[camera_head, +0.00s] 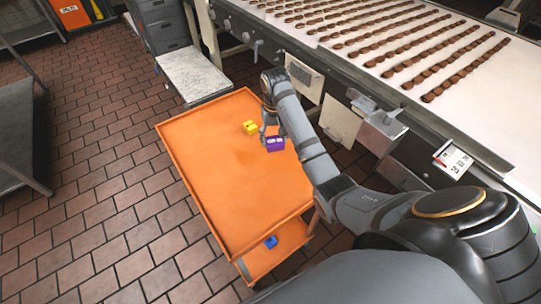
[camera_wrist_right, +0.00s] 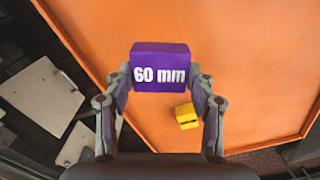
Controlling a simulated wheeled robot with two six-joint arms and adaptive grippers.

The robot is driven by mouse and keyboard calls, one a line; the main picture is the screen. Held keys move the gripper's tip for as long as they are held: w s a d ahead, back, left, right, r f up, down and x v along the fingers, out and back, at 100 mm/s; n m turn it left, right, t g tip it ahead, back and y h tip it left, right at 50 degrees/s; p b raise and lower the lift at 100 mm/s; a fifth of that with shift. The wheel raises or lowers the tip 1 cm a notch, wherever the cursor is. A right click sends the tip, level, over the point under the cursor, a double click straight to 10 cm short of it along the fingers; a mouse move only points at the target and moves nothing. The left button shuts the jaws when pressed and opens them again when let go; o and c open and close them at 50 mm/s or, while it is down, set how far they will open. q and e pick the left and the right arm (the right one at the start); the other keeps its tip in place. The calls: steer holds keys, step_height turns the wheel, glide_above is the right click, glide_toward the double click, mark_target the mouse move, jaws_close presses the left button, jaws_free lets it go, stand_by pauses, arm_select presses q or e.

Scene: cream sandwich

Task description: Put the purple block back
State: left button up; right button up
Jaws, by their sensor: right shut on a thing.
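The purple block (camera_head: 275,144) is held by my right gripper (camera_head: 270,137) over the orange tray top of a cart (camera_head: 225,200). In the right wrist view the purple block (camera_wrist_right: 160,68), marked "60 mm", sits between the two fingers of the gripper (camera_wrist_right: 160,85), which press on its sides. The tray surface lies beyond it; I cannot tell the exact gap under the block. My left gripper is not in view.
A yellow block (camera_head: 250,127) lies on the tray beside the gripper, also in the right wrist view (camera_wrist_right: 187,116). A blue block (camera_head: 271,242) is on the cart's lower shelf. A conveyor (camera_head: 345,50) with rows of brown pieces stands behind. Much of the tray is bare.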

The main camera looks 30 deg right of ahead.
mark_target(271, 145)
steer(key=shift+w+f+b, duration=0.65)
steer(key=shift+f, duration=0.3)
steer(key=shift+w+a+r, duration=0.1)
steer(key=shift+a, duration=0.05)
steer(key=shift+w+f+b, duration=0.1)
steer(key=shift+f+b, duration=0.2)
steer(key=shift+b, duration=0.05)
step_height(271, 145, down, 3)
steer(key=shift+r+b, duration=0.15)
steer(key=shift+b, duration=0.7)
steer(key=shift+w+f, duration=0.15)
steer(key=shift+f, duration=0.1)
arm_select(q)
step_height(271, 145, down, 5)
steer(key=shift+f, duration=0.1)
arm_select(e)
steer(key=shift+r, duration=0.1)
steer(key=o, duration=1.3)
steer(key=shift+o, duration=0.2)
